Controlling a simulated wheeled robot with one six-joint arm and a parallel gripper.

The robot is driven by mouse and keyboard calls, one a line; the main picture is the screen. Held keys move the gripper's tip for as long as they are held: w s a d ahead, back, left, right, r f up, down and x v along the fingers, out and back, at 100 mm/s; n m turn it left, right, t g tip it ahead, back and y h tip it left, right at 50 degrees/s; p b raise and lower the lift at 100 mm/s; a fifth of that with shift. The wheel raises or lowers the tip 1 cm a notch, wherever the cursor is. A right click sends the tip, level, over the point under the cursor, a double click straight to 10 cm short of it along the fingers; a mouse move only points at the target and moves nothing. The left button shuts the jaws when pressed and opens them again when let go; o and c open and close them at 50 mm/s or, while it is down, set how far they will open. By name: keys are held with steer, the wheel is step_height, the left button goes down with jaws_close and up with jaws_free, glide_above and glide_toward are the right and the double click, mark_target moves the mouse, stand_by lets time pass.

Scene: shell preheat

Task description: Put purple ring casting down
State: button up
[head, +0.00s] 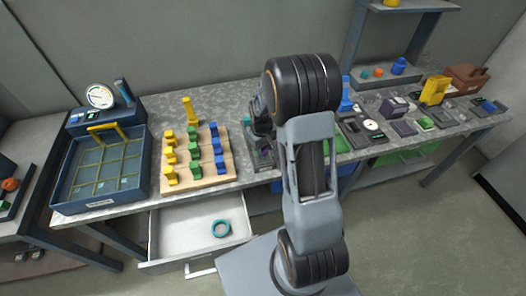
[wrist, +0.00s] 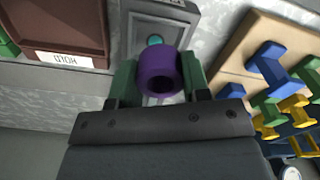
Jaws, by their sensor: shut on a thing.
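The purple ring casting (wrist: 160,72) is between the green fingers of my gripper (wrist: 158,82) in the wrist view. My gripper is shut on it, with its round hole facing the camera. Behind it is a grey fixture (wrist: 148,28) with a teal round part (wrist: 155,41). The ring overlaps the fixture in the picture; I cannot tell whether they touch. In the head view my arm hides most of my gripper and the ring. The grey fixture (head: 262,164) shows partly beside the arm on the bench.
A wooden board (head: 200,180) with yellow, green and blue pieces stands close on the left in the head view. A blue crate (head: 58,185) is further left. A brown box (wrist: 60,30) flanks the fixture.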

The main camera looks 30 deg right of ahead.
mark_target(263, 152)
steer(key=shift+w+d+f, duration=0.15)
steer(key=shift+w+f, duration=0.05)
steer(key=shift+f, duration=0.15)
steer(key=f, duration=0.3)
steer(key=shift+w+d, duration=0.15)
steer(key=shift+w, duration=0.05)
steer(key=shift+f, duration=0.25)
